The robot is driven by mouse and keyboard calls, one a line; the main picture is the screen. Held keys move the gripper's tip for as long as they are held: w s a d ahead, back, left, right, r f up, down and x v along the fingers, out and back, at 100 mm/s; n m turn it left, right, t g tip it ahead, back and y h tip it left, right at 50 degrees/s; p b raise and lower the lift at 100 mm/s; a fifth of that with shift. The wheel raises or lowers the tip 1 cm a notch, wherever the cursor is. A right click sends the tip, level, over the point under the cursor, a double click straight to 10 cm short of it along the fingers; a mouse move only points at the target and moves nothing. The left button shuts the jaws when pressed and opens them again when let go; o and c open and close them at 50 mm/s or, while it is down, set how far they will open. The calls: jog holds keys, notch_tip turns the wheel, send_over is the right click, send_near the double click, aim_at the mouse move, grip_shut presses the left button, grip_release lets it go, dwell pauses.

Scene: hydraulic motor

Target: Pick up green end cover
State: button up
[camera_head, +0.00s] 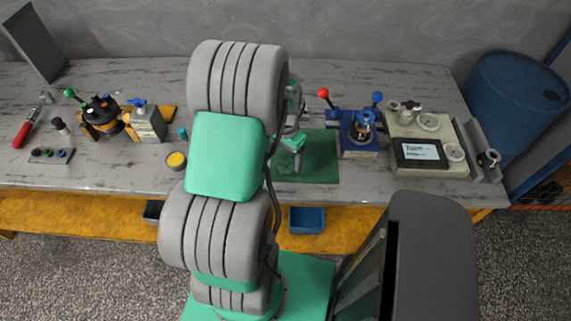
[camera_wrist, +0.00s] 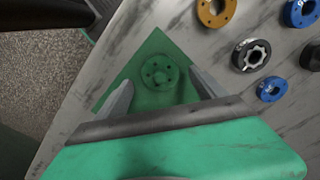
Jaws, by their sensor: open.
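The green end cover (camera_wrist: 159,73) is a round disc with several small holes and a raised centre. It lies flat on the green mat (camera_wrist: 152,43); the mat also shows in the head view (camera_head: 322,160). In the wrist view my gripper (camera_wrist: 160,80) is open, with one finger on each side of the cover in the picture.
In the wrist view an orange ring (camera_wrist: 215,10), a black ring (camera_wrist: 251,55) and a blue ring (camera_wrist: 270,88) lie right of the mat. In the head view a blue fixture (camera_head: 360,140) with levers and a grey device (camera_head: 428,150) stand to the right.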

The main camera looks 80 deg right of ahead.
aim_at(286, 162)
notch_tip(286, 162, down, 3)
jog(key=c, duration=1.7)
